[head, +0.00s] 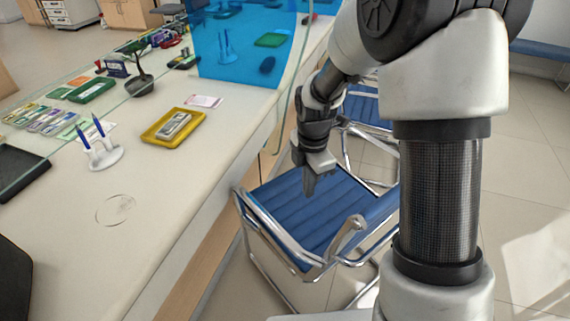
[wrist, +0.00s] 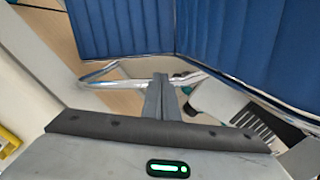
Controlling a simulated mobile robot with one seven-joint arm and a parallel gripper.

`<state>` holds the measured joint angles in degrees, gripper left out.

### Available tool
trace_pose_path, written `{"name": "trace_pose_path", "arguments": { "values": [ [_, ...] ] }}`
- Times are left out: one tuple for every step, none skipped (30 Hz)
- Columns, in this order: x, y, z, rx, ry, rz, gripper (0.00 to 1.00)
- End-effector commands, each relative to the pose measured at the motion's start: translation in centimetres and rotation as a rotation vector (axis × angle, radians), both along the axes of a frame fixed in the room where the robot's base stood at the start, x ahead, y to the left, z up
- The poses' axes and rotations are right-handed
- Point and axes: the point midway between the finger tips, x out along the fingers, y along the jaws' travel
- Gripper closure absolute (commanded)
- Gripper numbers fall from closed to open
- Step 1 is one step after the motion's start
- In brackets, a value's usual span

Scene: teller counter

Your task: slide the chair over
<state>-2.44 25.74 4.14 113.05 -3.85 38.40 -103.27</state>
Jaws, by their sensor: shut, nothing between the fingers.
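A chair with a ribbed blue seat (head: 320,218) and a chrome tube frame stands on the floor at the counter's right side. My gripper (head: 308,192) points down over the seat's far part in the head view. Its fingers are shut and hold nothing. I cannot tell whether the fingertips touch the chair. In the wrist view the shut fingers (wrist: 162,95) show in front of a bent chrome tube (wrist: 105,82). Blue ribbed padding (wrist: 118,25) fills the top of that view. The arm column hides part of the chair's right side in the head view.
A second blue chair (head: 368,112) stands just beyond. The long white counter (head: 165,215) borders the left, carrying a yellow tray (head: 160,135), a pen stand (head: 103,157) and a blue screen (head: 245,45). Tiled floor (head: 525,130) is open on the right.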

Motion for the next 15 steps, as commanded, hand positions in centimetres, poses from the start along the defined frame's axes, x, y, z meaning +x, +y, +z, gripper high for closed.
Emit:
{"name": "trace_pose_path", "arguments": {
  "values": [
    [0.3,0.3,-3.2,-0.001,0.023,0.071,1.00],
    [0.4,0.4,-4.1,-0.001,0.029,0.109,1.00],
    [0.6,0.6,-5.2,-0.001,0.038,0.152,1.00],
    [0.7,0.6,-5.8,-0.001,0.042,0.176,1.00],
    [0.7,0.7,-6.2,0.000,0.046,0.195,1.00],
    [0.8,0.8,-6.7,-0.001,0.050,0.215,1.00],
    [0.8,0.8,-7.0,0.000,0.051,0.224,1.00],
    [0.8,0.8,-7.4,-0.001,0.053,0.231,1.00],
    [0.7,0.8,-7.8,0.000,0.055,0.235,1.00],
    [0.7,0.8,-8.1,-0.001,0.054,0.235,1.00],
    [0.7,0.8,-8.5,-0.001,0.053,0.235,1.00],
    [0.7,0.8,-9.1,-0.001,0.054,0.235,1.00],
    [0.7,0.8,-9.7,-0.001,0.057,0.235,1.00],
    [0.7,0.8,-10.3,-0.001,0.057,0.234,1.00],
    [0.7,0.8,-11.2,-0.001,0.056,0.234,1.00]
  ]
}}
